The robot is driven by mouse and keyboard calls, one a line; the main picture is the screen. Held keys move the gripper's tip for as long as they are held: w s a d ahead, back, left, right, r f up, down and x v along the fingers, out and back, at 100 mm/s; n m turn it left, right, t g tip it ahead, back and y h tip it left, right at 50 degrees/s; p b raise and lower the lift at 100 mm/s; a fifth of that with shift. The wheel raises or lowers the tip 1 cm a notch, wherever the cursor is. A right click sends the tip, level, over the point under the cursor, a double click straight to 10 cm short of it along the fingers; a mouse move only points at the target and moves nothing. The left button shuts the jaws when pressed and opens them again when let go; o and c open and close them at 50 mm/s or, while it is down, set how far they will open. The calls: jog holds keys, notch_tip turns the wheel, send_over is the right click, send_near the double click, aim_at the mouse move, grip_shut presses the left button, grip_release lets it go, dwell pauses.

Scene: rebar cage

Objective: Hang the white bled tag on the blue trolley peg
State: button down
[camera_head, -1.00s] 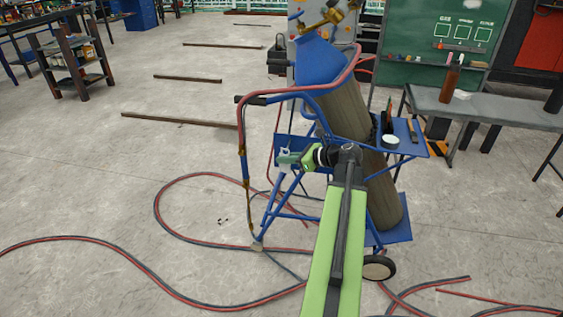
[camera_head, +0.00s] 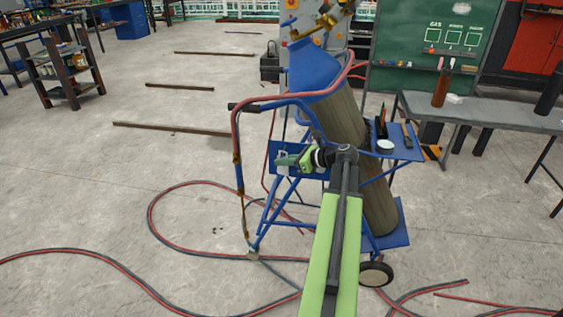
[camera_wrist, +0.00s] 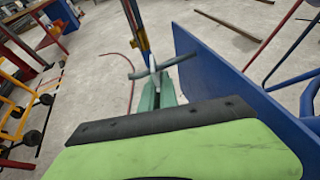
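My gripper (camera_head: 281,160), with green-teal fingers, is at the left part of the blue panel of the trolley (camera_head: 317,172). In the wrist view the fingers (camera_wrist: 157,92) are beside the panel (camera_wrist: 225,75), under a grey-blue bar (camera_wrist: 178,62) that sticks out from it and looks like the peg. A small white patch (camera_head: 283,154) at the fingertips looks like the white tag. It is too small to tell whether it hangs on the peg or is between the fingers. The finger gap is not clear.
A tilted gas cylinder (camera_head: 340,120) with a blue top stands on the trolley. A blue side shelf (camera_head: 405,150) holds small items. Red and black hoses (camera_head: 190,297) loop over the floor. A grey bench (camera_head: 490,113) is at right.

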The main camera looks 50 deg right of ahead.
jog(key=c, duration=1.6)
grip_release()
jog(key=shift+a, duration=0.1)
jog(key=shift+o, duration=0.2)
jog(key=p+v, duration=0.6)
jog(key=v, duration=1.1)
jog(key=shift+s+p, duration=0.2)
jog(key=shift+p, duration=0.1)
